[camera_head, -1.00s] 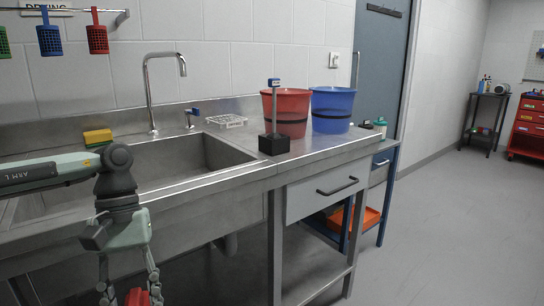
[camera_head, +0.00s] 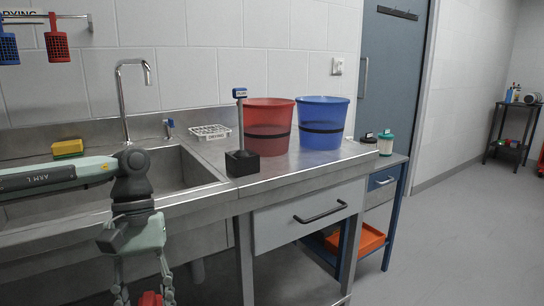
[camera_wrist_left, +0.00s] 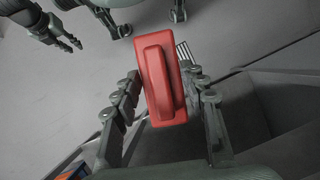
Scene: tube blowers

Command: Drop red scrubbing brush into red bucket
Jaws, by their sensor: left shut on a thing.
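The red scrubbing brush (camera_wrist_left: 158,80) is between the fingers of my left gripper (camera_wrist_left: 162,98) in the left wrist view, its handle side facing the camera. In the head view my left gripper (camera_head: 146,292) hangs low in front of the sink counter, shut on the brush (camera_head: 150,299), which is partly cut off by the bottom edge. The red bucket (camera_head: 268,125) stands upright on the steel counter, to the right of and above the gripper in the picture. Its inside is mostly hidden. My right gripper does not show in the head view; a dark gripper at the wrist view's top left (camera_wrist_left: 62,36) is probably it, its fingers apart.
A blue bucket (camera_head: 323,122) stands right of the red one. A black-based post (camera_head: 242,162) stands in front of the red bucket's left side. A sink with a tall tap (camera_head: 124,95), a white rack (camera_head: 210,132) and a yellow sponge (camera_head: 67,148) are left. Open floor lies right.

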